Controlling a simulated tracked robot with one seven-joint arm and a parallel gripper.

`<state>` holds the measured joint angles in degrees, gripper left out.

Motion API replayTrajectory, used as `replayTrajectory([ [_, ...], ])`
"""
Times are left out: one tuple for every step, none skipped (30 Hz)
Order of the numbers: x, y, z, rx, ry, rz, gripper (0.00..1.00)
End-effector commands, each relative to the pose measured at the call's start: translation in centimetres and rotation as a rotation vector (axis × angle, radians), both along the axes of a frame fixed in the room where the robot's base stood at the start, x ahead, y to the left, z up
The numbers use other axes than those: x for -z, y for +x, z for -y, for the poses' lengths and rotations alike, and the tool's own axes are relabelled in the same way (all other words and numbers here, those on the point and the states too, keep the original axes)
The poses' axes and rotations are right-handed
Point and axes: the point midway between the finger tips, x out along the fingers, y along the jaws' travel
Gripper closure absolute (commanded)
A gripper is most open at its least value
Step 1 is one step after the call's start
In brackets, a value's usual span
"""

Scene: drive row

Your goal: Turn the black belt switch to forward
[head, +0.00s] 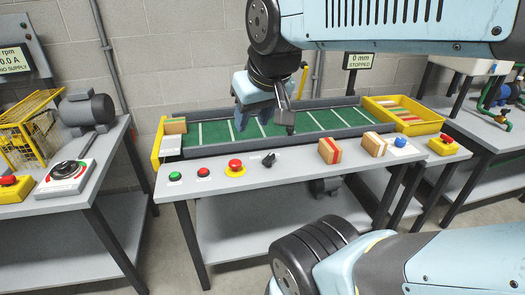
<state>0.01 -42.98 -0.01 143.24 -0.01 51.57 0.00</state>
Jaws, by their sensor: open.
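The black belt switch (269,159) is a small dark knob on the grey front panel of the conveyor table, right of a red mushroom button. Its exact pointing direction is too small to read. My gripper (266,123) is open and empty, pointing down over the green belt (215,133), behind and above the switch in the picture. It appears apart from the switch. The display (359,61) behind the belt reads "0 mm STOPPED".
A green button (175,176), a red button (203,172) and the red mushroom button (235,165) sit left of the switch. A yellow tray (431,127) stands beyond; a carton (175,126) is at the belt's left end.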

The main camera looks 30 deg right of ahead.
Motion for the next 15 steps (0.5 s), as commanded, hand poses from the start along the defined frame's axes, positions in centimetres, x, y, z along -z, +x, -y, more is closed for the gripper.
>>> replayTrajectory([
  [0.0,0.0,0.0,0.0,0.0,0.0,0.57],
  [0.0,0.0,0.0,0.0,0.0,0.0,0.57],
  [0.0,0.0,0.0,0.0,0.0,0.0,0.57],
  [0.0,0.0,0.0,0.0,0.0,0.0,0.57],
  [0.0,0.0,0.0,0.0,0.0,0.0,0.57],
  [0.0,0.0,0.0,0.0,0.0,0.0,0.56],
  [0.0,0.0,0.0,0.001,0.0,0.0,0.53],
  [0.0,0.1,0.0,0.004,0.003,-0.001,0.5],
  [0.0,0.2,0.0,0.014,0.01,-0.004,0.46],
  [0.1,0.4,0.1,0.025,0.018,-0.007,0.43],
  [0.1,0.6,0.1,0.042,0.029,-0.011,0.4],
  [0.2,1.0,0.2,0.073,0.05,-0.019,0.36],
  [0.3,1.4,0.6,0.103,0.07,-0.025,0.33],
  [0.5,1.9,0.8,0.139,0.094,-0.033,0.31],
  [0.7,2.6,1.0,0.195,0.131,-0.044,0.27],
])
